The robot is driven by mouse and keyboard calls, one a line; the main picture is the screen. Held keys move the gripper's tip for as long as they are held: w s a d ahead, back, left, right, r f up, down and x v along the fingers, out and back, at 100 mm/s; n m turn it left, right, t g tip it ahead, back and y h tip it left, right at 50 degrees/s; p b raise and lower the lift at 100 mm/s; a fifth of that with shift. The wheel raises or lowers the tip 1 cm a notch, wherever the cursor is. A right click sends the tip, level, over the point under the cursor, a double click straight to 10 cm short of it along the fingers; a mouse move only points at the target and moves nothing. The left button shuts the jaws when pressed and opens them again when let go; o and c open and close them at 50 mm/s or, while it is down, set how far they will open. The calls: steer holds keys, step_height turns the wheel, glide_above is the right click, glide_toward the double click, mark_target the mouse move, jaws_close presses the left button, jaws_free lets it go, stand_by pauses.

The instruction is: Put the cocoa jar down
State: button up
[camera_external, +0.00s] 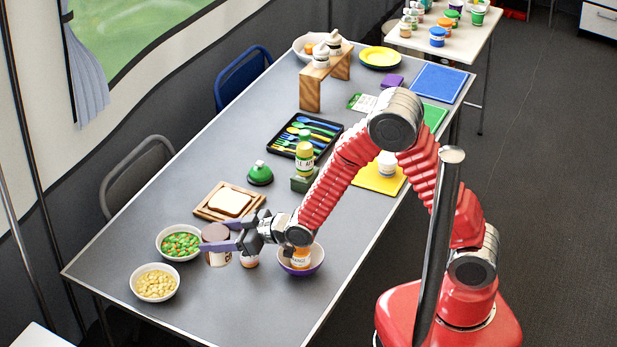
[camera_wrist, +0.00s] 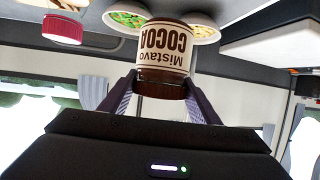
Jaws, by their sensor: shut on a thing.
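The cocoa jar (camera_external: 216,255) is a white-labelled jar with brown ends. It stands at the near left of the grey table, beside two bowls. In the wrist view the jar (camera_wrist: 164,47) appears upside down with its "Mistavo COCOA" label facing the camera. My gripper (camera_external: 217,237) is shut on the jar, with one finger on each side; the wrist view also shows the gripper fingers (camera_wrist: 160,95) around its brown end. Whether the jar's base touches the table or is slightly above it, I cannot tell.
A bowl of peas and carrots (camera_external: 180,242) is close on the jar's left; a corn bowl (camera_external: 155,283) is nearer the front. A bread board (camera_external: 207,213) is behind. The table front is clear.

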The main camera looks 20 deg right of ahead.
steer(key=shift+f, duration=2.9)
steer(key=shift+f, duration=2.05)
steer(key=o, duration=1.9)
steer(key=shift+f, duration=0.15)
steer(key=shift+c, duration=0.2)
